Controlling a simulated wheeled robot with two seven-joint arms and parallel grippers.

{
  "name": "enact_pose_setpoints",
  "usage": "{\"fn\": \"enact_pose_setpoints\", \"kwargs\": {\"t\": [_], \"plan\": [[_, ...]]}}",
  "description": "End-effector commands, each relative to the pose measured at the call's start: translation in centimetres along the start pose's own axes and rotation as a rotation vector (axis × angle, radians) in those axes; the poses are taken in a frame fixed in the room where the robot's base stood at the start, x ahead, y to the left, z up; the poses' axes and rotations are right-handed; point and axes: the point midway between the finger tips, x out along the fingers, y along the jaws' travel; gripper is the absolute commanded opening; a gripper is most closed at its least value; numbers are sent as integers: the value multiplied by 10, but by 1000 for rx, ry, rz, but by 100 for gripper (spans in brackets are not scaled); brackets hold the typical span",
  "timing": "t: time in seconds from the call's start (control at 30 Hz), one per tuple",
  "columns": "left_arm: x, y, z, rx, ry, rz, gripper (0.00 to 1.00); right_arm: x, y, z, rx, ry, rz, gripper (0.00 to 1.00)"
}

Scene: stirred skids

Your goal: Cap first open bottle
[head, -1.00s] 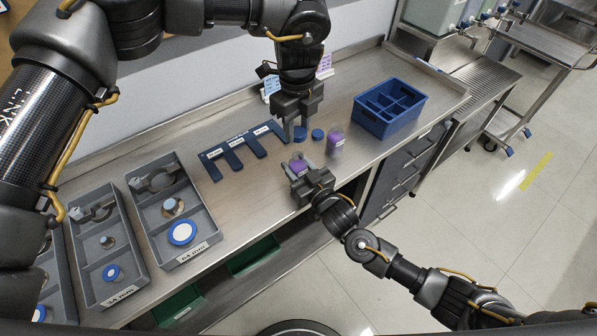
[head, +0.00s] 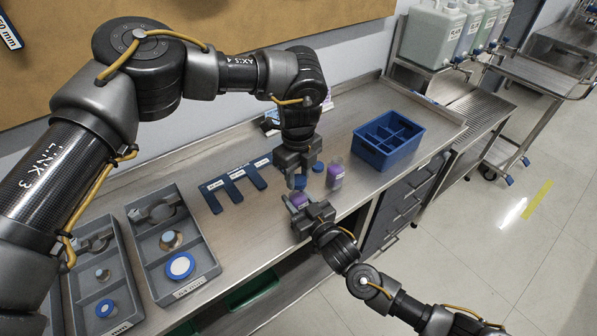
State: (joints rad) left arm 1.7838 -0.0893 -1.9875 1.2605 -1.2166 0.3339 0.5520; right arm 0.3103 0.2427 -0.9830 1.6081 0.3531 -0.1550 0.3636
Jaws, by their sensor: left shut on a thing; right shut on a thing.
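My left gripper (head: 297,176) points down and is shut on a blue cap (head: 300,182), which shows at its fingertips. My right gripper (head: 296,207) reaches in from the front and is shut on a purple-filled bottle (head: 299,200) near the counter's front edge. The held cap appears just behind and above this bottle in the head view. I cannot tell whether they touch. A second blue cap (head: 318,167) lies on the counter to the right of the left gripper. A second purple-filled bottle (head: 335,175) stands upright beside it, apart from both grippers.
A blue divided crate (head: 402,150) stands at the right on the steel counter (head: 240,225). Grey trays (head: 208,264) with round parts fill the left end. Carboys (head: 437,32) stand at the back right.

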Motion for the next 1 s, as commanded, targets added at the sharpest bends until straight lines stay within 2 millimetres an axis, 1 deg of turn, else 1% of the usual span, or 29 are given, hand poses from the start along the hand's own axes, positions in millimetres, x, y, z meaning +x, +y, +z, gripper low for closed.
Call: {"fn": "enact_pose_setpoints", "kwargs": {"t": [0.37, 0.7, 1.0], "plan": [[2, 0, 0, 0, 0, 0, 15, 0, 0, 0, 0, -1, 0, 0], [17, 0, 0, 4, 1, 0, 15, 0, 0, 0, 0, -1, -1, 0], [18, 0, 0, 4, 0, 0, 15, 0, 0, 0, 0, -1, -1, 0]]}}
